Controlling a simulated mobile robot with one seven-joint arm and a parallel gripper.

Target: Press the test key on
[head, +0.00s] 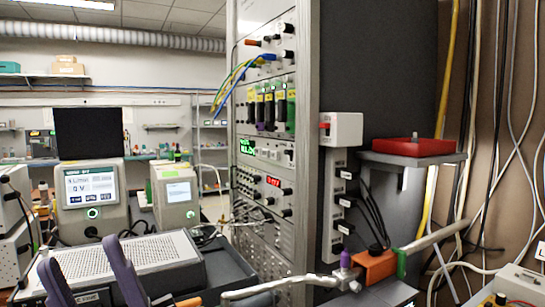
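No key that I can read as the test key shows. Candidate controls are in the head view. A grey instrument (91,222) at the left has a lit screen (91,188) and a round, green-lit button (92,213) under it. A second grey instrument (176,200) beside it has a smaller lit screen (179,191) and a small control below.
A perforated grey box (118,258) stands in front of the instruments. A red box (408,147) sits on a shelf at the right. Loose cables and a pale tube (435,236) cross the right side.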

